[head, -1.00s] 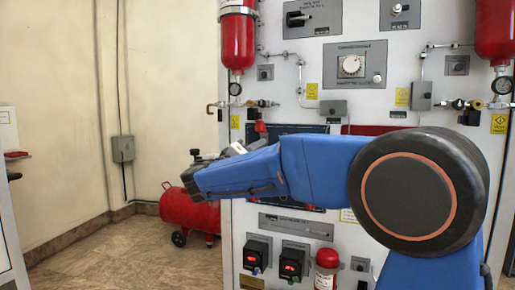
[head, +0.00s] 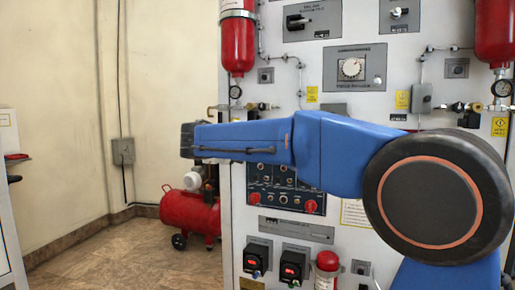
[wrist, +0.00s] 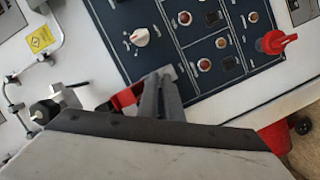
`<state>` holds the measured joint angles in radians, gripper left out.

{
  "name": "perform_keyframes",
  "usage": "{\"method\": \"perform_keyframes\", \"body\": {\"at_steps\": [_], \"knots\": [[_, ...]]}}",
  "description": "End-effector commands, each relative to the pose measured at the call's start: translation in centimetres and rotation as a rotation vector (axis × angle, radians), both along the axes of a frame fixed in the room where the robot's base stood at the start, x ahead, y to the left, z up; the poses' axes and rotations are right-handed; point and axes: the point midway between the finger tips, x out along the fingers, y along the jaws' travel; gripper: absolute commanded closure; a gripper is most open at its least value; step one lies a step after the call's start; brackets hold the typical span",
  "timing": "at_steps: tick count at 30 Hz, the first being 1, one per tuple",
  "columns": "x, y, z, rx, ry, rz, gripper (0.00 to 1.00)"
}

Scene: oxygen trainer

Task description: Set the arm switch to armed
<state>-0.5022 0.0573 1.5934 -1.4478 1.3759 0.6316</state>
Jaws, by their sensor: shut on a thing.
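In the wrist view, my gripper (wrist: 166,76) is at the edge of the dark control panel (wrist: 110,30). Its two grey fingers are close together. A red part (wrist: 124,98), apparently belonging to the arm switch, shows right beside them. My gripper is shut on it, but the fingers hide the grip point and the lever's position. No readable label shows there. In the head view, my blue arm crosses in front of the panel (head: 285,186), and my fingers are hidden behind it.
A white-pointer dial (wrist: 141,37) and a red knob (wrist: 276,42) are on the same panel. Gauge fittings (wrist: 55,104) are at the left in the wrist view. A red compressor (head: 190,210) stands on the floor left of the white cabinet. Open floor lies farther left.

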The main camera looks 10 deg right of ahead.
Motion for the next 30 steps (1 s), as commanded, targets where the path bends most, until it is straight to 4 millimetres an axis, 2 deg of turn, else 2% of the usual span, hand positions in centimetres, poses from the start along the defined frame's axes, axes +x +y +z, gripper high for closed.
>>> {"method": "perform_keyframes", "body": {"at_steps": [9, 22, 24, 30], "knots": [[0.07, -0.02, 0.35, 0.056, 0.079, 0.0, 1.0], [0.06, -0.01, 0.33, 0.062, 0.087, -0.001, 1.0], [0.06, -0.03, 0.34, 0.061, 0.087, -0.001, 0.78], [0.05, -0.05, 0.46, 0.061, 0.085, -0.001, 0.76]]}}
